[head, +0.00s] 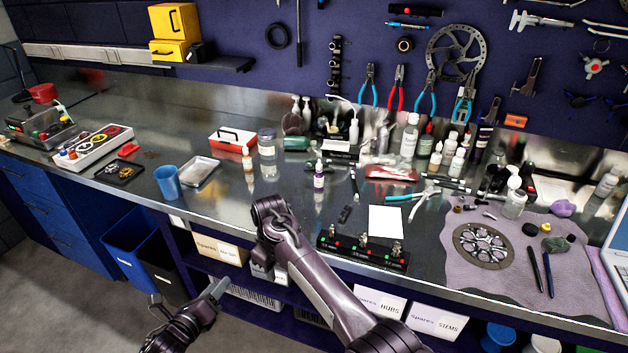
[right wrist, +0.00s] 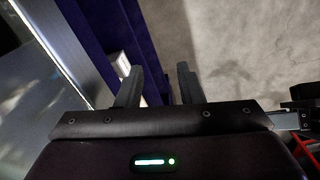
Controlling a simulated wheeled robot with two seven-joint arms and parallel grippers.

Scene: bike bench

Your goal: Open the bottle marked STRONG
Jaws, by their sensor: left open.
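Several small bottles stand on the steel bench; no label is readable, so I cannot tell which is marked STRONG. A white bottle with a purple label (head: 318,180) stands alone mid-bench. A small bottle with an orange-brown label (head: 248,166) stands left of it, beside a clear jar (head: 267,145). More bottles, such as a tall white one (head: 409,136), stand at the back. My left gripper (head: 219,289) is low in front of the bench, open and apart from all bottles. My right gripper (right wrist: 160,85) shows in its wrist view, fingers apart with nothing between them, over the floor.
A blue cup (head: 167,182) and metal tray (head: 201,172) stand at left. A black switch block (head: 362,252) and white card (head: 386,222) lie near the front edge. A grey mat (head: 470,285) with a chainring lies at right. Shelf boxes (head: 219,249) sit below.

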